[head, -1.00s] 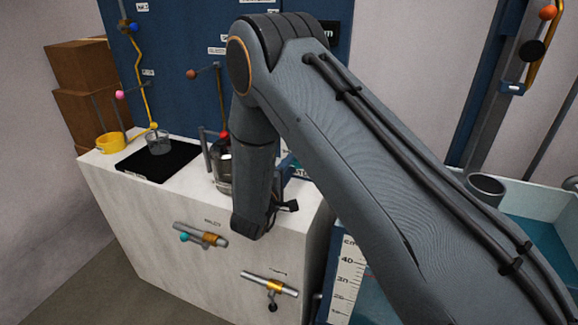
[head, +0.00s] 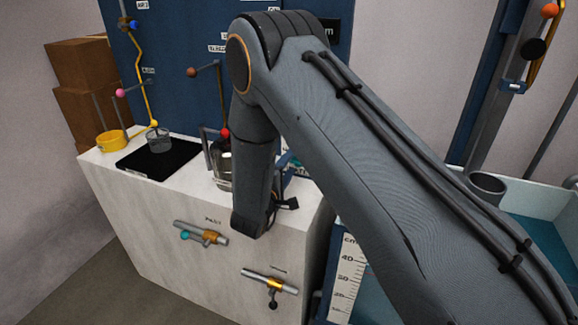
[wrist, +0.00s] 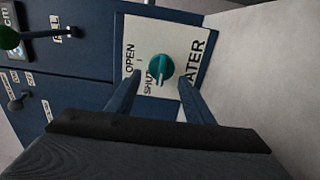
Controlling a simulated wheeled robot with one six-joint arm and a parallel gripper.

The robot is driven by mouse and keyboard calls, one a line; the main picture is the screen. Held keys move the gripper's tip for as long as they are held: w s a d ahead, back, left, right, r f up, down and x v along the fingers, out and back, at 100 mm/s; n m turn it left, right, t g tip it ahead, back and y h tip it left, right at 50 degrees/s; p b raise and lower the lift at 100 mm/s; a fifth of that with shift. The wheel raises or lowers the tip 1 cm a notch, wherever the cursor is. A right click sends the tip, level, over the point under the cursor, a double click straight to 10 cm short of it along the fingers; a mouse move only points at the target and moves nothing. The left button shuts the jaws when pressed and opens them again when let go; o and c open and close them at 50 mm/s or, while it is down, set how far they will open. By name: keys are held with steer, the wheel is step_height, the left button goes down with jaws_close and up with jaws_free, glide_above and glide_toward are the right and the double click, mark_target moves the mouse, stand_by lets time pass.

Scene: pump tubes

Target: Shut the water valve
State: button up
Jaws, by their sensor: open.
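The water valve is a round teal knob (wrist: 160,68) with a raised grip bar, on a white plate (wrist: 193,40) lettered WATER, with OPEN and SHUT marks beside the knob. It shows only in the wrist view; I cannot tell which mark the knob points to. My gripper (wrist: 159,80) is open, with one finger on each side of the knob in that view. I cannot tell whether either finger touches it. In the head view my arm hides the gripper, and I cannot make out the valve there.
In the wrist view a dark blue panel carries a green ball-ended lever (wrist: 10,38) and a grey lever (wrist: 17,103) at left. In the head view a white counter (head: 130,215) holds a yellow ring (head: 110,142) and a glass beaker (head: 159,141). A water tank (head: 545,240) stands right.

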mark_target(297, 164)
steer(key=b+v, duration=0.1)
steer(key=v, duration=0.6)
steer(key=shift+s+a+b, duration=0.1)
steer(key=shift+s+b, duration=0.2)
steer(key=shift+b, duration=0.1)
